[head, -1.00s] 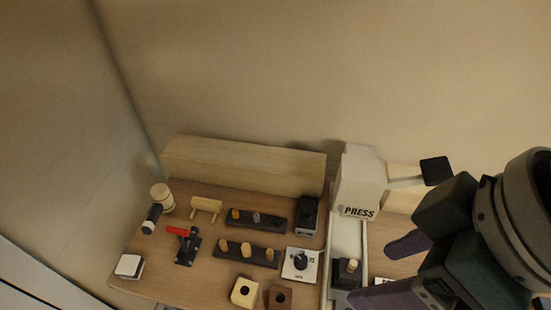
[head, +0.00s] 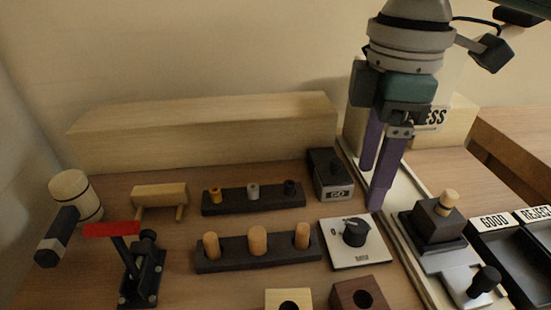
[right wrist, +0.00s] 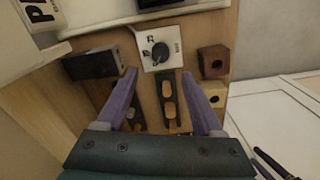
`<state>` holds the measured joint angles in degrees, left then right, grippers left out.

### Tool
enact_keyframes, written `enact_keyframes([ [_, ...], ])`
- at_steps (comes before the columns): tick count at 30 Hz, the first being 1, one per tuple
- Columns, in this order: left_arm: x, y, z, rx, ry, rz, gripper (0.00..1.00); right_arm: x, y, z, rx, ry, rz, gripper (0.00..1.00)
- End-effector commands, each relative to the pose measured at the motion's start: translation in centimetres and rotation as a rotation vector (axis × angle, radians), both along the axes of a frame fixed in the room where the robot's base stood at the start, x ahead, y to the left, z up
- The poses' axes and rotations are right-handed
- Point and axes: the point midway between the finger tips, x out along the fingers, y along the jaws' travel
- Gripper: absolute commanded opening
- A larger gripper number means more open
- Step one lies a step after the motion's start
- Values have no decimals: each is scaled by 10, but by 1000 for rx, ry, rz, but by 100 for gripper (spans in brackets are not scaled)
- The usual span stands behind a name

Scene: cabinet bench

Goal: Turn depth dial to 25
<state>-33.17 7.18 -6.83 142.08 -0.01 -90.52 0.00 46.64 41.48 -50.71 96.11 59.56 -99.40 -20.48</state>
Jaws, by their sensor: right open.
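The depth dial is a black knob (head: 355,232) on a white square plate (head: 342,254) with dark markings, lying on the bench. It also shows in the right wrist view (right wrist: 160,51), ahead of the fingers; the knob's exact reading is too small to tell. My right gripper (head: 372,188) has purple fingers, points down and is open and empty. It hangs above and behind the dial, apart from it. In the right wrist view my right gripper (right wrist: 165,88) has its fingers spread wide. My left gripper is in neither view.
A dark box (head: 331,175) stands behind the dial. A peg rack (head: 258,249) lies left of it, and wooden blocks (head: 362,295) in front. A white rail (head: 402,235) and a dark fixture with a peg (head: 434,221) are on the right. The press (head: 445,108) stands behind my right arm.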

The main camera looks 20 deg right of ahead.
Motion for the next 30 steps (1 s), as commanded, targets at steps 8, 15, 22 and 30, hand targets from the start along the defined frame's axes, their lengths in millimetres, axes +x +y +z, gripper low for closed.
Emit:
enact_keyframes([
  [8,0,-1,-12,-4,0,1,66,-1,0,-47,-1,5,0,69],
  [15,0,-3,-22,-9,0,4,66,-1,1,-85,0,2,1,69],
  [22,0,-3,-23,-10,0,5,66,0,0,-95,0,-1,1,69],
  [30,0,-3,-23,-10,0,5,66,0,0,-95,0,-1,1,60],
])
